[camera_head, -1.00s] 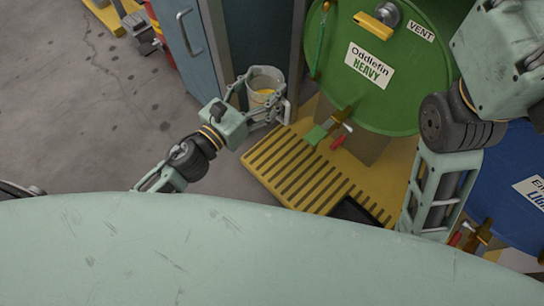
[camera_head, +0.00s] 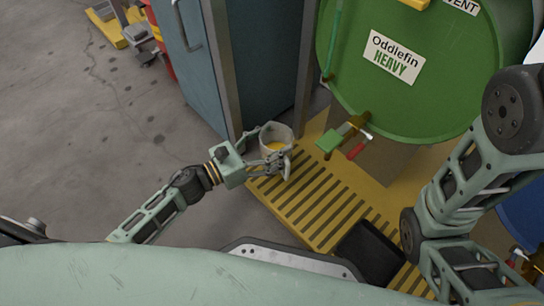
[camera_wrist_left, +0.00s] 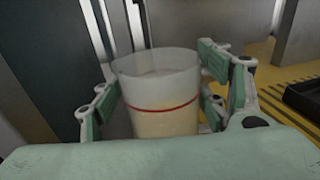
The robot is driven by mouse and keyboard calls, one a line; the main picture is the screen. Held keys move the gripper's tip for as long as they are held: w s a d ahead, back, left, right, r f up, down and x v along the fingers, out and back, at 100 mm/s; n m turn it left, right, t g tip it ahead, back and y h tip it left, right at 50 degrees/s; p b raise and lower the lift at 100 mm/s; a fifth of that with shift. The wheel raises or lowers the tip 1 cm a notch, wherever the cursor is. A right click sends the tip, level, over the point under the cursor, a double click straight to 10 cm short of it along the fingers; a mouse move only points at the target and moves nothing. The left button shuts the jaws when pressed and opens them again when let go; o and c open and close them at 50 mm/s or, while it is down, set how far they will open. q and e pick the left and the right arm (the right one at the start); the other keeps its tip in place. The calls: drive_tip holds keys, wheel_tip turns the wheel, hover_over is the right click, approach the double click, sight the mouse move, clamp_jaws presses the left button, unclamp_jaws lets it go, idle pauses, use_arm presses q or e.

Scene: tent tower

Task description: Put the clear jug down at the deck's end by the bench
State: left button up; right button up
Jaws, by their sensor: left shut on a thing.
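The clear jug (camera_head: 277,137) holds a yellowish liquid and looks upright. It also shows in the left wrist view (camera_wrist_left: 160,95), with a red line around it. My left gripper (camera_head: 270,158) is shut on the jug, with a finger on each side of it. The jug is at the left end of the yellow slatted deck (camera_head: 312,200), beside the blue cabinet. I cannot tell whether its base touches the deck. My right arm shows at the right, but its gripper is out of view. I cannot make out which thing is the bench.
The blue cabinet (camera_head: 270,70) stands just behind the jug. A green drum (camera_head: 410,75) labelled "Oddlefin HEAVY" has a brass tap (camera_head: 350,128) over the deck. A black tray (camera_head: 368,252) sits on the deck's near part. Grey floor lies open at left.

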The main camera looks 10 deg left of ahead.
sight(262, 156)
use_arm(q)
drive_tip(key=shift+f+b, duration=1.4)
drive_tip(key=shift+f, duration=0.55)
drive_tip(key=o, duration=1.4)
drive_tip(key=shift+r, duration=0.2)
drive_tip(key=shift+s+a+p, duration=0.15)
drive_tip(key=shift+s+p, duration=0.05)
drive_tip(key=shift+p, duration=0.25)
drive_tip(key=p+v, duration=0.4)
drive_tip(key=v, duration=0.7)
drive_tip(key=shift+s+a, duration=0.2)
